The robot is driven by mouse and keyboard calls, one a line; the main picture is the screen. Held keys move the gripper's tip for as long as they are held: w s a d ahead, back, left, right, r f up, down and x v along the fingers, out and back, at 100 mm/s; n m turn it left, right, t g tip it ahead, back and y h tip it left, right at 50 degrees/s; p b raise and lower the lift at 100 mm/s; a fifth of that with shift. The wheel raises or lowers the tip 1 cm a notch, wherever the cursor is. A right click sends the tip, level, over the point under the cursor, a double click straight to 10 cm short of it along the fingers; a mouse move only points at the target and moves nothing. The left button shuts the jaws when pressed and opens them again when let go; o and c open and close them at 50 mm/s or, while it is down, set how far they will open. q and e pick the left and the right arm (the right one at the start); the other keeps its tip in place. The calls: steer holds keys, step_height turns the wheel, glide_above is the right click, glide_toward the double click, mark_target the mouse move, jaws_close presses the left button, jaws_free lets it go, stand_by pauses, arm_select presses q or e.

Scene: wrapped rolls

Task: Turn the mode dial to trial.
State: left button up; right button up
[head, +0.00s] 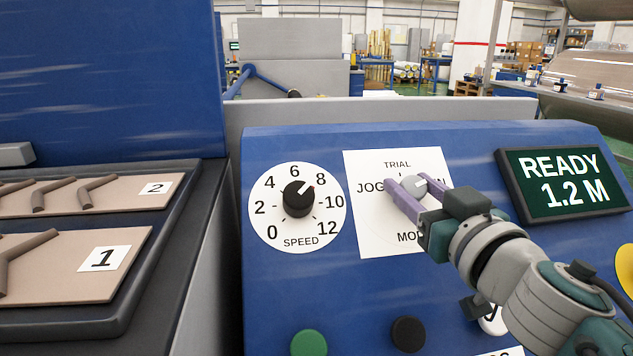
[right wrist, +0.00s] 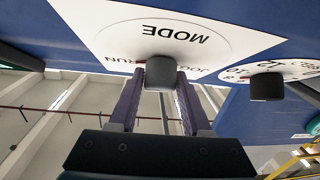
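The mode dial (head: 413,186) is a small grey knob on a white plate (head: 372,235) on the blue console. TRIAL is printed above it and JOG to its left. The right label is mostly covered in the head view, but RUN reads in the right wrist view. My right gripper (head: 411,185) has its purple fingers on either side of the knob. In the right wrist view the knob (right wrist: 160,73) sits between the fingertips, seemingly touching both. The dial's pointing direction is unclear. My left gripper is not in view.
A black speed dial (head: 298,199) is left of the mode plate. A screen (head: 564,184) at right reads READY 1.2 M. A green button (head: 308,343) and a black button (head: 408,334) sit below. Numbered trays with brown pieces lie at left.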

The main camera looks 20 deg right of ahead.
jaws_close()
stand_by(0.3)
steer(key=shift+r+n+y+p, duration=0.2)
steer(key=shift+n+y+p, duration=0.8)
steer(key=shift+n+y, duration=0.55)
steer(key=n+y+p, duration=0.1)
steer(key=n, duration=0.1)
steer(key=n+g+y+p, duration=0.1)
steer(key=n+y, duration=0.1)
steer(key=n, duration=0.1)
steer(key=shift+d+y, duration=0.15)
steer(key=shift+y, duration=0.1)
steer(key=n+g+y, duration=0.1)
steer(key=n, duration=0.1)
steer(key=n+g+y+p, duration=0.1)
steer(key=n, duration=0.1)
steer(key=shift+f+n+g+y, duration=0.1)
steer(key=shift+n+g+y, duration=0.2)
steer(key=shift+y, duration=0.1)
steer(key=n+g+y, duration=0.1)
steer(key=n+g, duration=0.1)
steer(key=n, duration=0.1)
steer(key=shift+y, duration=0.3)
steer(key=shift+n+g+b, duration=0.3)
steer(key=shift+n+g, duration=0.4)
steer(key=shift+n, duration=0.05)
steer(key=shift+y, duration=0.3)
